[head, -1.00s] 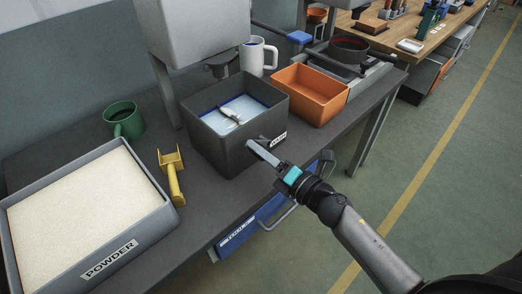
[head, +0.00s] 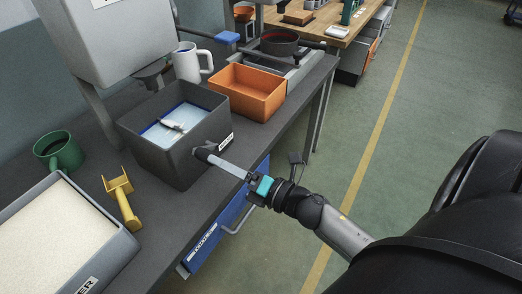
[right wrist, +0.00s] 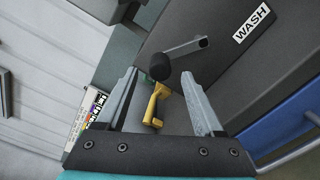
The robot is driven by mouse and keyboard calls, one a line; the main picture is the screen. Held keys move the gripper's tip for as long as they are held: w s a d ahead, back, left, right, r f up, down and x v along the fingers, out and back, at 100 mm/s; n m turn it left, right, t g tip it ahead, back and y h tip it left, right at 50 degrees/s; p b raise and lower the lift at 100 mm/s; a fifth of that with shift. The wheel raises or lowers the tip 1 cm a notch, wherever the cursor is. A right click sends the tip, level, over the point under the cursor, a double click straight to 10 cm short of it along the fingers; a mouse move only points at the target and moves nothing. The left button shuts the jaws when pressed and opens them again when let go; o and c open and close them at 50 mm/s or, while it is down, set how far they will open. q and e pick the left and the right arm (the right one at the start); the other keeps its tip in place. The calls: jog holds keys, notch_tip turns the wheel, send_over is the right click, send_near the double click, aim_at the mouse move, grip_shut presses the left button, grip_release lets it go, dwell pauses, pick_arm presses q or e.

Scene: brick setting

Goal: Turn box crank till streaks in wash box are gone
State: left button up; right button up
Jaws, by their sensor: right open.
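The dark grey wash box (head: 190,160) stands on the bench near its front edge. Inside it shows pale blue-white liquid (head: 155,137) with a small white and dark piece (head: 174,126) in it; I cannot make out streaks clearly. The crank is a grey arm (right wrist: 187,46) with a black knob (right wrist: 160,66) on the box's side. In the head view, my right gripper (head: 224,164) reaches toward the crank from the front right. In the wrist view, its open fingers (right wrist: 158,77) stand either side of the knob in the picture; contact cannot be told. My left gripper is not in view.
An orange bin (head: 242,104) stands beside the box. A yellow scoop (head: 122,198), green mug (head: 60,150) and powder tray (head: 112,245) are at left, a white mug (head: 187,62) behind. A blue drawer (head: 228,222) lies below the bench edge. Floor at right is open.

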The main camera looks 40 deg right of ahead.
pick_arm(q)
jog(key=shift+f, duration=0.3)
pick_arm(e)
jog(key=v, duration=1)
pick_arm(q)
jog(key=shift+b, duration=0.3)
